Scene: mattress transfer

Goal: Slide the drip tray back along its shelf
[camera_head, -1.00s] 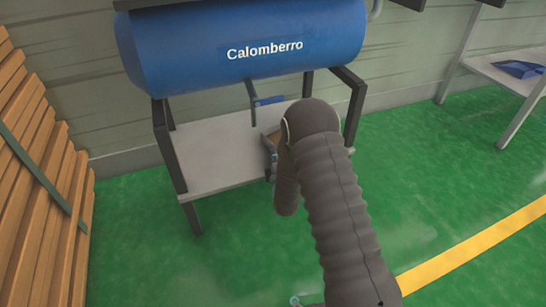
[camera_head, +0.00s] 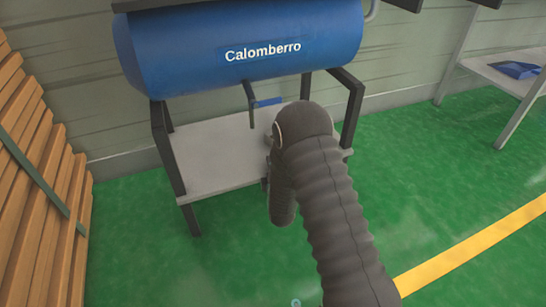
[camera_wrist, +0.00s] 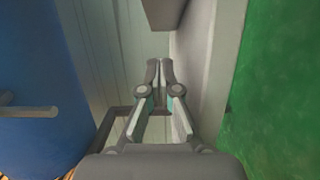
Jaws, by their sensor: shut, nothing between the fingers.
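The grey shelf (camera_head: 215,155) is the lower board of the dark stand under the blue tank. In the wrist view the shelf (camera_wrist: 208,75) runs along the right of my gripper. A grey-brown block (camera_wrist: 166,12), probably the drip tray, shows at the top edge of the wrist view, ahead of the fingertips and apart from them in the picture. Most of it is out of frame. My gripper (camera_wrist: 160,66) is shut and empty, between the tank and the shelf. In the head view my arm hides the gripper and the tray.
The blue tank (camera_head: 240,45) hangs low over the shelf, with a drain pipe and blue valve handle (camera_head: 268,101) below it. Dark stand legs (camera_head: 168,150) frame the shelf. Stacked planks (camera_head: 30,170) stand at left. Green floor (camera_head: 430,190) is open at right.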

